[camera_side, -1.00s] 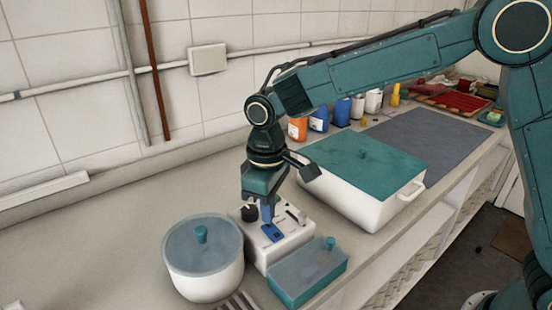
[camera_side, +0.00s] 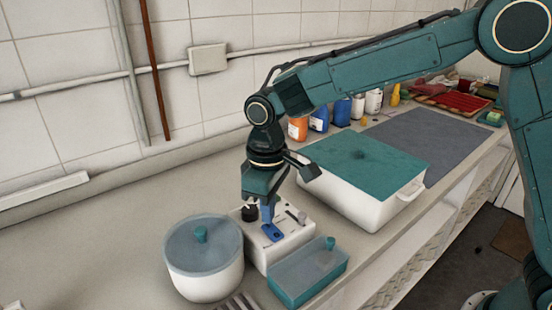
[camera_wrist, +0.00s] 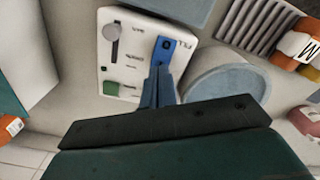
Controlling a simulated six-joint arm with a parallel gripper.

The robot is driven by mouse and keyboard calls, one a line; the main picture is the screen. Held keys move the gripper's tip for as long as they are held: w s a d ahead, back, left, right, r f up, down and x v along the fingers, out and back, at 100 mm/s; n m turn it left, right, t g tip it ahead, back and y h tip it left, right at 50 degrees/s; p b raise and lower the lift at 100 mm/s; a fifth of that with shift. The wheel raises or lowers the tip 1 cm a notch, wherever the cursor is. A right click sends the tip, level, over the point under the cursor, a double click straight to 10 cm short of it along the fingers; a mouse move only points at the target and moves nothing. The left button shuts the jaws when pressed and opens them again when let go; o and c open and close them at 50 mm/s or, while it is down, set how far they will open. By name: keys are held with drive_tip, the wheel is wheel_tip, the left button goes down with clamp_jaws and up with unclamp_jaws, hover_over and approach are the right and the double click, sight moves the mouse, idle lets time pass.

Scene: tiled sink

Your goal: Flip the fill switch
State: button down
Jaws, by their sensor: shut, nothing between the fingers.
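A white control box (camera_side: 291,240) stands on the counter; it also shows in the wrist view (camera_wrist: 118,72). Its blue switch (camera_side: 272,232) is on the top face. In the wrist view the blue switch (camera_wrist: 165,47) lies beside lettering that seems to read FILL. My gripper (camera_side: 267,217) is shut and empty, pointing down over the box. In the wrist view its fingertips (camera_wrist: 158,70) are right at the near end of the blue switch; I cannot tell whether they touch it. The box also carries a grey slider (camera_wrist: 112,33) and a dark knob (camera_side: 249,212), partly behind my gripper.
A white pot with a grey-blue lid (camera_side: 203,245) stands close at left. A teal lidded container (camera_side: 308,272) is in front of the box. A large white bin with a teal lid (camera_side: 365,160) is behind at right.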

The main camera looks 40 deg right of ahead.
drive_tip(key=shift+f, duration=1)
idle(1.3)
drive_tip(key=shift+r, duration=3.55)
drive_tip(key=s+d+r+m+t, duration=0.3)
drive_tip(key=s+d+r, duration=0.6)
drive_tip(key=d, duration=0.4)
drive_tip(key=s+d+f+m+t, duration=0.1)
drive_tip(key=s+d, duration=0.2)
drive_tip(key=s, duration=0.4)
drive_tip(key=s+d+f+m+t, duration=0.1)
drive_tip(key=s+d, duration=0.3)
drive_tip(key=s, duration=0.4)
drive_tip(key=shift+s+d+f+m+t, duration=0.2)
drive_tip(key=shift+d+f+m+t, duration=0.1)
drive_tip(key=shift+f+m, duration=0.25)
